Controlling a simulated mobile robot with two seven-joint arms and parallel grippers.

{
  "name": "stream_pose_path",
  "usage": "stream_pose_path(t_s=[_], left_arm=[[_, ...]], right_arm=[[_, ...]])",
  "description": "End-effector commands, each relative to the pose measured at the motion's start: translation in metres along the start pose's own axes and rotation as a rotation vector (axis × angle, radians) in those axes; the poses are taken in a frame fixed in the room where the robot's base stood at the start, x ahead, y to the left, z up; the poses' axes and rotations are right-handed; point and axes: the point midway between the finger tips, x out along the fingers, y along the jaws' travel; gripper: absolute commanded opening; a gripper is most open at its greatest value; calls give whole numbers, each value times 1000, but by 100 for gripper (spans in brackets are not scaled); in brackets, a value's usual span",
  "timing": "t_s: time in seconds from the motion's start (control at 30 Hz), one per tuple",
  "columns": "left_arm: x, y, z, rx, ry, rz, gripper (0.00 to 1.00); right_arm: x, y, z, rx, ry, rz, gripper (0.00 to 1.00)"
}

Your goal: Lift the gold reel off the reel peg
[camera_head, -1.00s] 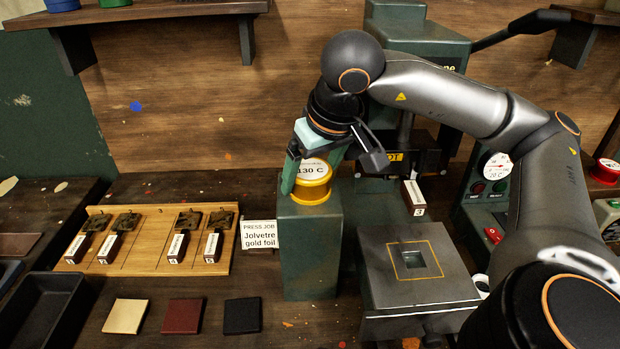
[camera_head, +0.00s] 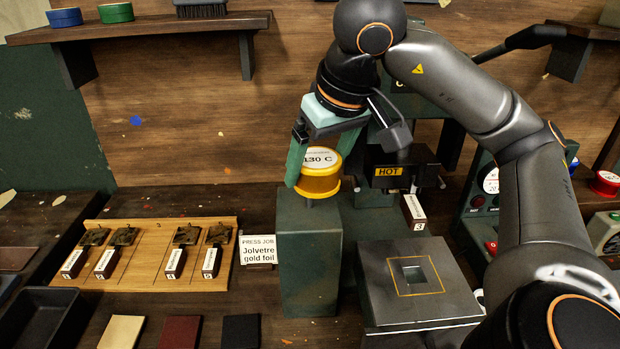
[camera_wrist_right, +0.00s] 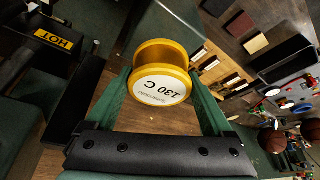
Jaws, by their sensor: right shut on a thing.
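The gold reel (camera_head: 319,184) has a white "130 C" label on top and is held between the green fingers of my right gripper (camera_head: 318,162). It hangs just above the dark green block (camera_head: 307,262), with a small gap under it. The reel peg on the block's top is mostly hidden below the reel, so I cannot tell whether its tip is clear. In the right wrist view the gold reel (camera_wrist_right: 162,62) sits between both fingertips of the right gripper (camera_wrist_right: 162,85). My left gripper is not in view.
A press head marked HOT (camera_head: 389,172) stands close right of the reel. A grey press bed (camera_head: 440,290) lies in front of it. A wooden board (camera_head: 150,265) with several stamps and a "PRESS JOB" card (camera_head: 258,249) are left. A shelf (camera_head: 150,30) hangs above.

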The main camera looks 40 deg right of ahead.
Motion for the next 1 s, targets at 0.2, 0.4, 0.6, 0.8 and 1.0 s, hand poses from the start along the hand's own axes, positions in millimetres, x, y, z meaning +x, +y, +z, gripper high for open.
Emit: stream_pose_path(t_s=[0.2, 0.4, 0.6, 0.8, 1.0], left_arm=[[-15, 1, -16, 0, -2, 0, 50], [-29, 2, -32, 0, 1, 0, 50], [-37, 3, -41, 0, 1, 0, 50], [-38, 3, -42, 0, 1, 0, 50], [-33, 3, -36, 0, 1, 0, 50]], right_arm=[[-58, -2, 20, -3, 8, 2, 37], [-88, -5, 50, -2, 6, 2, 37], [-105, -7, 70, -1, 4, 0, 37], [-108, -8, 80, -1, 1, 0, 37], [-100, -8, 85, 0, 0, 1, 37]])
